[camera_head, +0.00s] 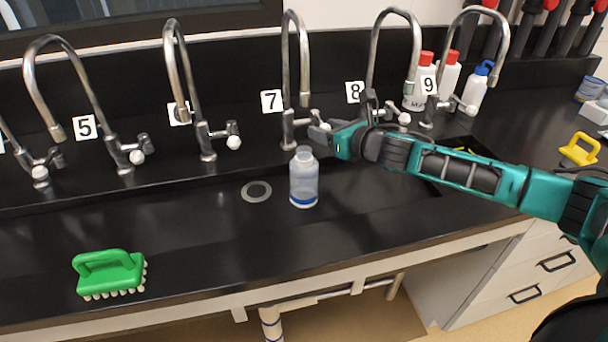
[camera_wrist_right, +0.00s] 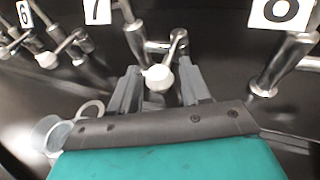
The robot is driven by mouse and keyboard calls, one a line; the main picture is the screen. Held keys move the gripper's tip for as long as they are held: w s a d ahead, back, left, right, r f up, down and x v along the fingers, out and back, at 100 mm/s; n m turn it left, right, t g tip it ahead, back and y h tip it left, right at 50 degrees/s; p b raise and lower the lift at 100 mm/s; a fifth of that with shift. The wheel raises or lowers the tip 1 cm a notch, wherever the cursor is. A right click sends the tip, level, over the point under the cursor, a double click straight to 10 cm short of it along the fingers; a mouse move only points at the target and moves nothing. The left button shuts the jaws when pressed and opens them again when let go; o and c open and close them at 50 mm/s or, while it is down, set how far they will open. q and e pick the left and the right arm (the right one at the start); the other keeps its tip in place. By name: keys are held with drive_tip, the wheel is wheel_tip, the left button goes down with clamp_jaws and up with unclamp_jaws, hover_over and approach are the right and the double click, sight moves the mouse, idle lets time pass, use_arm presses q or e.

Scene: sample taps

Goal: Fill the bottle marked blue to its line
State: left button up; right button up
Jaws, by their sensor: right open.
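The clear bottle (camera_head: 304,178) with a blue band near its base stands upright in the sink, below the spout of tap 7 (camera_head: 304,90). Its open mouth shows at the lower left of the wrist view (camera_wrist_right: 48,132). I cannot make out a water level or a stream. My right gripper (camera_head: 322,132) is at the handle of tap 7. In the wrist view its open fingers (camera_wrist_right: 158,88) stand on either side of the handle's white knob (camera_wrist_right: 158,77). I cannot tell whether they touch it. My left gripper is not in view.
Other taps stand in a row, such as tap 5 (camera_head: 85,128) and tap 8 (camera_head: 353,92). A metal ring (camera_head: 256,191) lies left of the bottle. A green brush (camera_head: 110,274) is at the front left. Several capped bottles (camera_head: 475,88) stand at the back right.

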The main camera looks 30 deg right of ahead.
drive_tip(key=shift+w+a, duration=0.1)
idle(0.3)
drive_tip(key=d, duration=0.4)
drive_tip(key=shift+w+d, duration=0.15)
drive_tip(key=shift+d, duration=0.05)
drive_tip(key=shift+a+p, duration=0.1)
drive_tip(key=shift+p, duration=0.2)
idle(3.6)
drive_tip(key=shift+s+a, duration=0.2)
drive_tip(key=shift+a, duration=1.25)
idle(0.6)
